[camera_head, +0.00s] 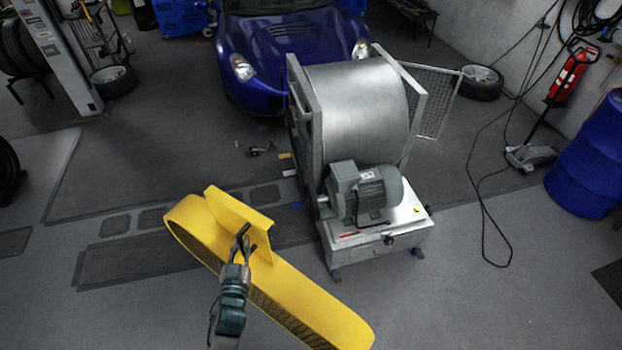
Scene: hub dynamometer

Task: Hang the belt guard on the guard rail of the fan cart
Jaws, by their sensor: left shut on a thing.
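The belt guard (318,302) is a long yellow piece with rounded ends and an upright yellow plate on it. My left gripper (243,240) is shut on that plate and holds the guard in front of me, its long side slanting from upper left to lower right. The fan cart (375,240) stands beyond and to the right, with a big metal drum housing, a grey motor and a pale base. Metal frame bars (303,110) stand on its left side; I cannot tell which bar is the guard rail. The guard and cart look apart. My right gripper is not in view.
A blue car (285,50) is behind the cart. A mesh panel (432,95) juts out at the cart's right. A blue drum (590,150), a red-handled jack (532,155) and a loose black cable (480,200) are at the right. The floor left of the cart is mostly clear.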

